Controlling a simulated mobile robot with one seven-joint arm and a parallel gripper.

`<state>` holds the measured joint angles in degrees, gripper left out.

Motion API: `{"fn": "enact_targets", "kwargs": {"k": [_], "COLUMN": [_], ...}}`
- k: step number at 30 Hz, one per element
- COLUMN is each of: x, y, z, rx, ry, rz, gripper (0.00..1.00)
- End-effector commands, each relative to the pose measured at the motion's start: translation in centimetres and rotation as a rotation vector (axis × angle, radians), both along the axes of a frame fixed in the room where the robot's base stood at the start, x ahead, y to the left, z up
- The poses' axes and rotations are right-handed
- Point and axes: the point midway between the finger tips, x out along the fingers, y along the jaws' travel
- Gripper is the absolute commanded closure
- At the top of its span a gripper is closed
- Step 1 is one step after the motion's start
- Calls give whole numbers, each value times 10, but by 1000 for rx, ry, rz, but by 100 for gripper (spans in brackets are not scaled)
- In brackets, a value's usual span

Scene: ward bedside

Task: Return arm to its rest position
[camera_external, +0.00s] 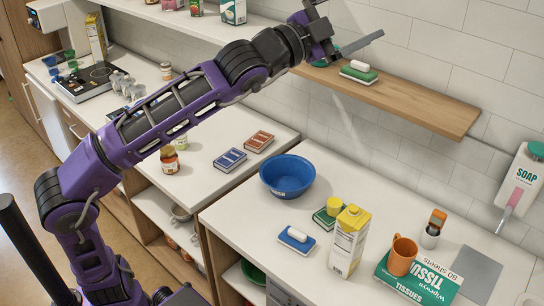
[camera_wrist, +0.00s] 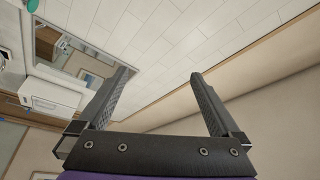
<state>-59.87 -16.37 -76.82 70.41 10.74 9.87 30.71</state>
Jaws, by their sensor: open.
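My purple and black arm reaches up and to the right in the external view, with my gripper (camera_external: 345,48) raised in front of the tiled wall, near the wooden shelf. In the wrist view my gripper (camera_wrist: 155,92) has its two dark fingers spread well apart, with nothing between them. The fingers stand before white wall tiles, a mirror-like panel (camera_wrist: 75,58) and a pale surface. The arm is clear of the counters below.
The wooden shelf (camera_external: 440,112) holds a green and white item (camera_external: 358,72) close to my gripper. Below, the counter carries a blue bowl (camera_external: 288,176), a yellow-topped carton (camera_external: 349,241), an orange mug (camera_external: 402,256) and a tissue box (camera_external: 418,280). A soap dispenser (camera_external: 522,178) hangs at right.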

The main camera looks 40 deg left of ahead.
Motion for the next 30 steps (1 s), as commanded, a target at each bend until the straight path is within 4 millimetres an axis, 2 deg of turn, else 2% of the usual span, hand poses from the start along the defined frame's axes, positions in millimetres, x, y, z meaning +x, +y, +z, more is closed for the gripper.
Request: {"fn": "enact_targets", "kwargs": {"k": [2, 5, 8, 11, 15, 18, 21, 24, 27, 30], "x": [5, 9, 3, -15, -54, -90, -130, -169, -201, -224], "y": [7, 30, 68, 118, 188, 233, 268, 291, 302, 304], "z": [-33, -79, -132, -187, -259, -312, -366, -416, -456, -477], "rx": [11, 9, -16, -70, -181, -280, -380, -475, -547, -647], "ry": [83, 202, 343, 492, 688, 831, 978, 1121, 1239, 1324], "rz": [41, 113, 209, 318, 457, 540, 606, 654, 683, 694], "gripper": [0, 0, 0, 0, 0, 0, 0, 0, 0, 0]}}
